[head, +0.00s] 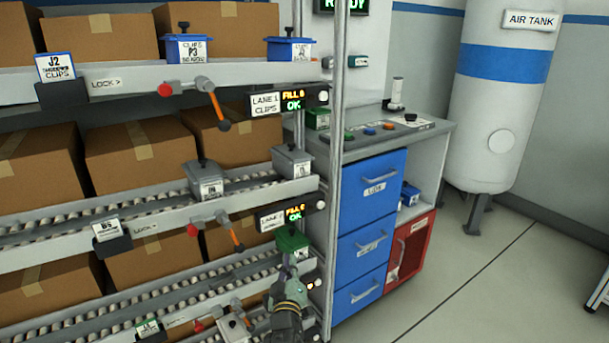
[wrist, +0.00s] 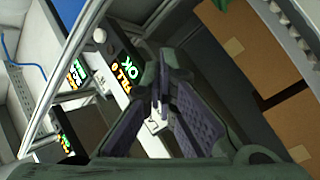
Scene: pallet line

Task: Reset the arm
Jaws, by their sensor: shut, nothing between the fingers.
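My gripper (head: 288,262) is low at the right end of the rack in the head view, in front of the lower roller lane. Its fingers also show in the wrist view (wrist: 160,92), close together with nothing between them. In the head view a green bin (head: 292,240) stands just above and behind the gripper tip; I cannot tell whether they touch. The lane display (head: 295,214) above it reads OK.
The rack holds cardboard boxes (head: 137,155) on several levels. Orange-handled levers (head: 215,105) stick out from the shelf fronts. A cabinet with blue drawers (head: 370,190) stands right of the rack post (head: 337,130). Open floor (head: 500,270) lies at the right, before the air tank (head: 497,90).

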